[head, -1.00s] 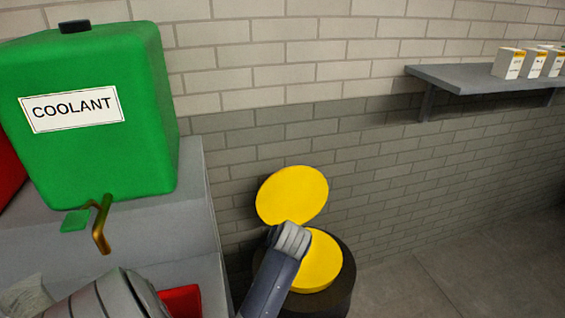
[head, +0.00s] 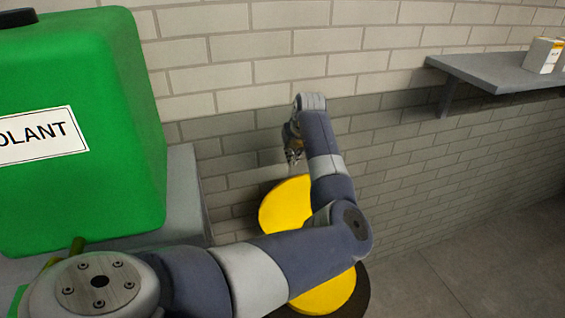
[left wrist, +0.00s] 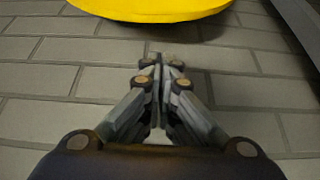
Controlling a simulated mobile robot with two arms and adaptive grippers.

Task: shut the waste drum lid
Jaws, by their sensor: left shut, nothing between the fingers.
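The waste drum lid (head: 283,208) is a yellow disc standing raised near the wall, open. Below it is the dark waste drum (head: 363,292) with a yellow top (head: 335,294); my left arm hides much of both. My left gripper (head: 293,158) is just above the lid's upper edge, close to the brick wall, pointing down. In the left wrist view its fingers (left wrist: 162,62) are shut with nothing between them. A yellow rounded edge, seemingly the lid (left wrist: 150,8), shows beyond the fingertips, apart from them. My right gripper is out of view.
A green coolant tank (head: 85,130) stands on a grey stand (head: 187,190) to the left. A grey shelf (head: 490,72) with a white box (head: 542,55) is on the wall at right. The floor (head: 470,265) right of the drum is clear.

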